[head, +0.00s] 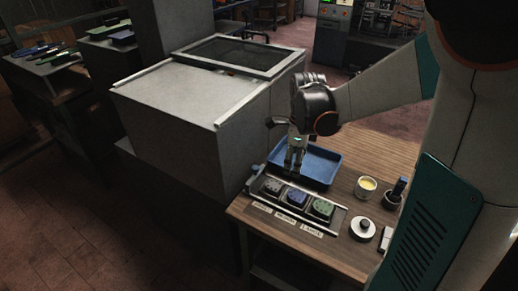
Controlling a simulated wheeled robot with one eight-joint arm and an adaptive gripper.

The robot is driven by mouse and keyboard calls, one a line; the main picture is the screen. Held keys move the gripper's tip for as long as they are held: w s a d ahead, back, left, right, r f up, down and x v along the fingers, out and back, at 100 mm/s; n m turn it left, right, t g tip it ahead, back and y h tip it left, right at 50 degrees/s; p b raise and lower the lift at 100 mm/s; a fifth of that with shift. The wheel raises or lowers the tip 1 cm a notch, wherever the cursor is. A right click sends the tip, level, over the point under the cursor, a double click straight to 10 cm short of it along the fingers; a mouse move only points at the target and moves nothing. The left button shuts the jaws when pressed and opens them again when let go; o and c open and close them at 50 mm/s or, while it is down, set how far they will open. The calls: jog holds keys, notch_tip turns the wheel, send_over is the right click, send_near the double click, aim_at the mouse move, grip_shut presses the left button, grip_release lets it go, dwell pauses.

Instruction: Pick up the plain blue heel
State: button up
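A blue heel (297,196) sits in the middle place of a metal holder (262,196) on the wooden table. It looks dark blue; fine surface detail is too small to tell. A dark grey heel (272,187) lies to its left and a green heel (322,208) to its right. My gripper (292,172) points down just above and behind the holder, in front of the blue tray. Its two fingers look apart, with nothing seen between them. It appears clear of the heels, though the exact height is hard to tell.
A blue tray (322,165) stands behind the holder. To the right are a cup with yellow contents (366,187), a dark cup (392,197) and a round lidded pot (363,229). A large grey machine cabinet (180,110) borders the table's left. Paper labels (286,221) lie along the holder's front.

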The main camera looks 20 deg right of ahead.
jog(key=d+f+m+g, duration=0.1)
jog(key=f+m, duration=0.1)
jog(key=b, duration=0.3)
send_over(297, 195)
jog(key=f, duration=0.8)
jog(key=shift+w+a+f, duration=0.25)
jog(key=shift+w, duration=0.15)
jog(key=f+b, duration=0.1)
jog(key=f, duration=0.2)
jog(key=s+f+b, duration=0.1)
jog(key=shift+d+f+b, duration=0.2)
jog(key=shift+d+b, duration=0.05)
jog(key=shift+b, duration=0.05)
jog(key=shift+f, duration=0.45)
jog(key=shift+r, duration=0.1)
jog(key=shift+c, duration=0.3)
jog(key=c, duration=1.1)
